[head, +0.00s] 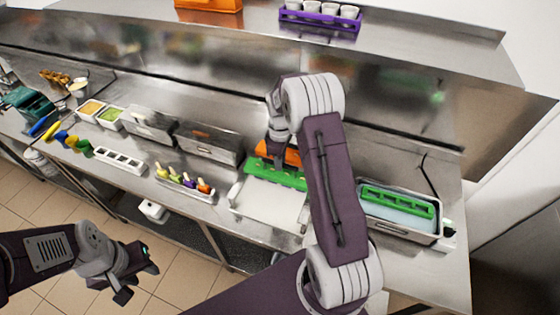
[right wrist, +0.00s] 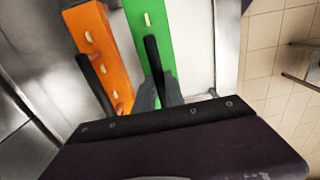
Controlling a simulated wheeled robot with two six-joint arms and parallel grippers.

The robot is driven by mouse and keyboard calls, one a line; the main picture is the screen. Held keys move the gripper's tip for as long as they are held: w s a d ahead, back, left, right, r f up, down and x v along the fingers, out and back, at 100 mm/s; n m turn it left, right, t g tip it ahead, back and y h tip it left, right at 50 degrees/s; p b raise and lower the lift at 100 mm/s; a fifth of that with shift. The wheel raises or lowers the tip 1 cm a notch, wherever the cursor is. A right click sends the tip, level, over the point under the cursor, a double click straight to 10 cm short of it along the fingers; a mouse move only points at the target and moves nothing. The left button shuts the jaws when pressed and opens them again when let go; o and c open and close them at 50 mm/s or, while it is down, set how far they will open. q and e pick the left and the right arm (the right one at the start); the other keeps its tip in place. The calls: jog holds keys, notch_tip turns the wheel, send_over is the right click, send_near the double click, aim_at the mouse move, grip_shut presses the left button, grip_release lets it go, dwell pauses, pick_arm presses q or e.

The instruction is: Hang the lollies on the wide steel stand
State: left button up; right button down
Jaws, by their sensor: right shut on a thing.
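An orange lolly bar (head: 291,155) with pale stick ends runs beside a green lolly bar (head: 262,172). Both also show in the right wrist view, the orange bar (right wrist: 92,22) left of the green bar (right wrist: 160,40). The green bar lies across the back of a low steel frame (head: 234,192) with a white surface, apparently the wide stand. My right gripper (head: 277,158) is shut on the orange bar, its fingers (right wrist: 115,60) along the bar's sides; the arm hides part of both bars. Any lollies below are hidden. My left gripper (head: 138,282) is open and empty, off the counter front.
A steel bath (head: 400,226) with another green bar (head: 398,202) stands at the right. Steel containers (head: 207,148) line the back; a shelf overhangs.

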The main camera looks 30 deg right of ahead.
jog(key=shift+f, duration=0.2)
dwell(0.4)
jog(key=c, duration=1.3)
grip_release()
jog(key=shift+c, duration=0.2)
jog(key=shift+r+b, duration=0.3)
notch_tip(320, 180, up, 9)
jog(key=shift+f+b, duration=0.2)
jog(key=shift+b, duration=0.8)
